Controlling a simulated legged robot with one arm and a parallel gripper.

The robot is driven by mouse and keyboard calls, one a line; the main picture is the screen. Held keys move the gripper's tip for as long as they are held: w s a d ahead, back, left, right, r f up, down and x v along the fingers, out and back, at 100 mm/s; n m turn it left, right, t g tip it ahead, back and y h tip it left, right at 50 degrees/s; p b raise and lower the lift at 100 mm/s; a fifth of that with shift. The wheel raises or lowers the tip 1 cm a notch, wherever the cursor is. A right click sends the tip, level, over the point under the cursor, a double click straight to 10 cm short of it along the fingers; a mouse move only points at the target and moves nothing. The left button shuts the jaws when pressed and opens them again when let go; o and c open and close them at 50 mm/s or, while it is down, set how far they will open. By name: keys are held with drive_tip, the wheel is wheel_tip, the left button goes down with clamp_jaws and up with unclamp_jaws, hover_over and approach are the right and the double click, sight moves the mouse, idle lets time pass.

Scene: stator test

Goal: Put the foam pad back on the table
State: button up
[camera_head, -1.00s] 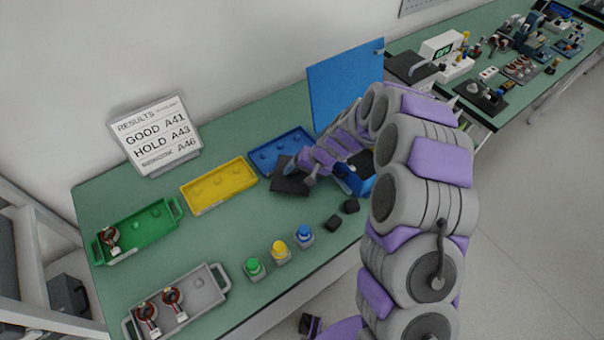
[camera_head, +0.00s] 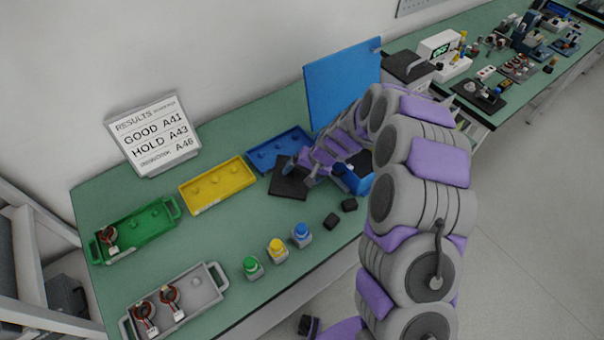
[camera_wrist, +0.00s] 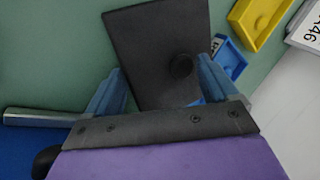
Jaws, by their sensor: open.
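The foam pad (camera_head: 287,181) is a dark, flat, roughly square slab at the front of the blue tray on the green table (camera_head: 240,231). In the wrist view the pad (camera_wrist: 155,45) lies beyond my gripper, with a round dark knob on it. My gripper (camera_wrist: 163,82) is open, its two blue-grey fingers spread to either side of the pad's near part. In the head view my gripper (camera_head: 300,175) is at the pad's right side. Nothing shows clamped between the fingers, and I cannot tell whether they touch the pad.
Blue (camera_head: 265,159), yellow (camera_head: 212,191) and green (camera_head: 120,242) trays line the back; a grey tray (camera_head: 205,295) with wound parts is in front. Green, yellow and blue buttons (camera_head: 276,250) and small black blocks (camera_head: 331,221) stand near the front edge. A blue panel (camera_head: 338,82) rises behind my arm.

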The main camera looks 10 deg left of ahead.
drive_tip(key=shift+s+f, duration=0.35)
drive_tip(key=shift+f, duration=0.05)
drive_tip(key=shift+r+p, duration=0.35)
drive_tip(key=shift+p, duration=0.05)
drive_tip(key=p+v, duration=0.2)
drive_tip(key=v, duration=1)
drive_tip(key=shift+w+a+r+p, duration=0.15)
drive_tip(key=shift+w+r+p, duration=0.15)
drive_tip(key=shift+w+r, duration=0.1)
drive_tip(key=shift+a, duration=0.1)
